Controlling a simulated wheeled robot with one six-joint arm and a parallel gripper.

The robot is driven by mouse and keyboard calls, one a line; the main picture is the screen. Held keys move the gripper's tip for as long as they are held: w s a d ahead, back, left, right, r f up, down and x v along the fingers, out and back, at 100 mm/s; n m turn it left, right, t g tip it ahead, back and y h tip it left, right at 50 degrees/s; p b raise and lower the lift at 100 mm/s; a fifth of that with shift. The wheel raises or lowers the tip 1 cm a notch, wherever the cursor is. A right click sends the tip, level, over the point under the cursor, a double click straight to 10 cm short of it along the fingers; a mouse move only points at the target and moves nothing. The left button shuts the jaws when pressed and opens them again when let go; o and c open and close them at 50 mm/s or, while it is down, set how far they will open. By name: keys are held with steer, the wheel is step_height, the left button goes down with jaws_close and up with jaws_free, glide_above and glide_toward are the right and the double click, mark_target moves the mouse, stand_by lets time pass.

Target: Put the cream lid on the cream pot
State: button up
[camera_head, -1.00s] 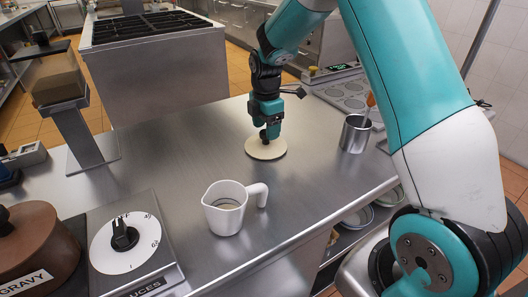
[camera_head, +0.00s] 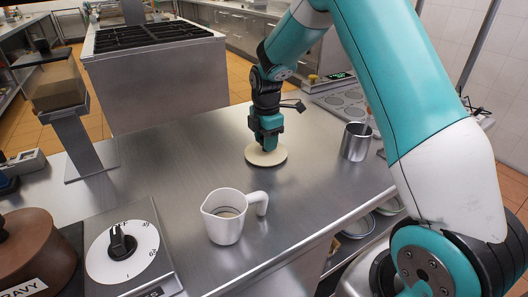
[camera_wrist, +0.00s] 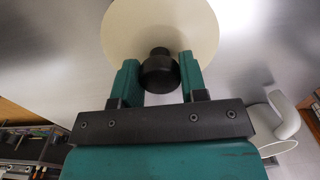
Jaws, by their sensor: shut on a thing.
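The cream lid (camera_head: 278,160) is a flat pale disc with a dark knob, at the middle of the steel counter. In the wrist view the lid (camera_wrist: 125,30) fills the top middle, with its black knob (camera_wrist: 158,72) between the fingers. My gripper (camera_head: 266,146) points down over the lid and is shut on the knob; it also shows in the wrist view (camera_wrist: 159,80). The lid looks flat and at or very near the counter; I cannot tell if it touches. I see no pot that is clearly the cream one.
A white jug (camera_head: 222,226) stands at the front of the counter (camera_head: 170,165). A steel cup (camera_head: 355,142) stands to the right of the lid. The counter left of the lid is clear.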

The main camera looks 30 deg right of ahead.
steer(key=shift+r+p, duration=1.75)
steer(key=shift+r, duration=0.55)
steer(key=shift+r, duration=0.1)
